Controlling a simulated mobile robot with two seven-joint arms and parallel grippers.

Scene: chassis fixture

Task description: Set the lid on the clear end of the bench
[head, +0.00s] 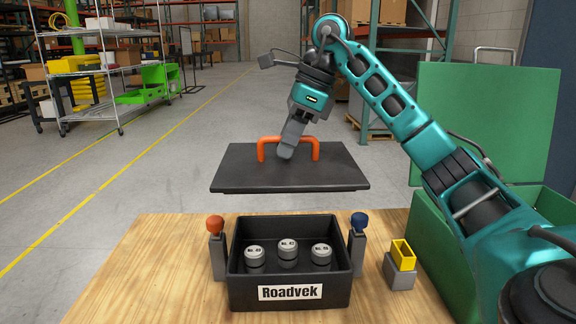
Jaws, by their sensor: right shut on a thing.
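The lid (235,173) is a flat dark grey plate with an orange handle (316,148). It hangs level in the air, beyond and above the black box labelled Roadvek (240,282). My right gripper (287,150) is shut on the lid's handle. The bench (130,270) has a pale wood top, with its left part bare. The box stands open on it, with several grey capped cylinders (288,250) inside. My left gripper is out of view.
A post with a red knob (215,226) stands left of the box and one with a blue knob (358,223) right of it. A grey block with a yellow piece (403,255) sits further right. A green open case (440,250) is at the right edge.

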